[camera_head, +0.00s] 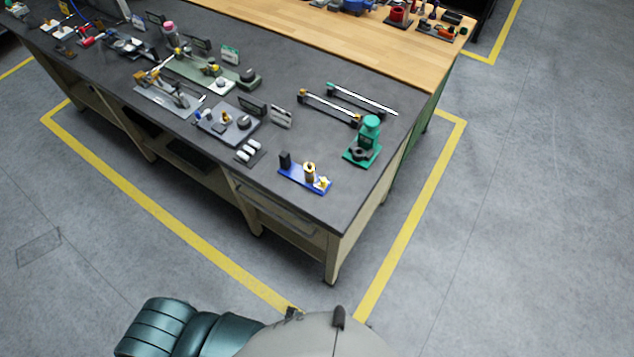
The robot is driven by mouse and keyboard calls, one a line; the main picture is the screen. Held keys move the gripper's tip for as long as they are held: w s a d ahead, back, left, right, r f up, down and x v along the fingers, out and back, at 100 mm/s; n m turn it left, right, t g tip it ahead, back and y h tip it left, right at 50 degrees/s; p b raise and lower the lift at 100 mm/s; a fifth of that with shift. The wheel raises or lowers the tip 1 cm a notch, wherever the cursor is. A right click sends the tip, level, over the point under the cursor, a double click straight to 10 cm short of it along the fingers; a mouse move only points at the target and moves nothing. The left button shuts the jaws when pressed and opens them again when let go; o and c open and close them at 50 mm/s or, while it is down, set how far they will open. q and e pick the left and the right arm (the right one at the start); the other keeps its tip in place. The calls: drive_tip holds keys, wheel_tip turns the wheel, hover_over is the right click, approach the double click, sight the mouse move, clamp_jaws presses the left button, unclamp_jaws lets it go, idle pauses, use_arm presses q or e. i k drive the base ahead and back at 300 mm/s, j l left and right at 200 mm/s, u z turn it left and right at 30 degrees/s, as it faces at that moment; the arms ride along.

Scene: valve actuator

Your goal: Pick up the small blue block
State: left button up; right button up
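A small blue block (303,179) lies near the front right corner of the dark grey workbench top (310,220). It is a narrow blue base that carries a black upright piece at its left end and brass-coloured and white parts at its middle and right. It stands apart from the things around it. Neither of my grippers shows in this view. Only parts of my own body show at the bottom edge, well short of the bench.
A green device (369,135) stands right of the block, near the bench's right edge. A black plate with white pieces (249,152) lies to its left. Fittings and tools crowd the bench farther left. Yellow lines mark the clear floor (530,220) around the bench.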

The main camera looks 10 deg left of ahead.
sight(291, 169)
drive_tip(key=j+z, duration=0.35)
drive_tip(key=j, duration=0.5)
drive_tip(key=k+j+z, duration=0.1)
drive_tip(key=j+z, duration=0.2)
drive_tip(key=j, duration=0.5)
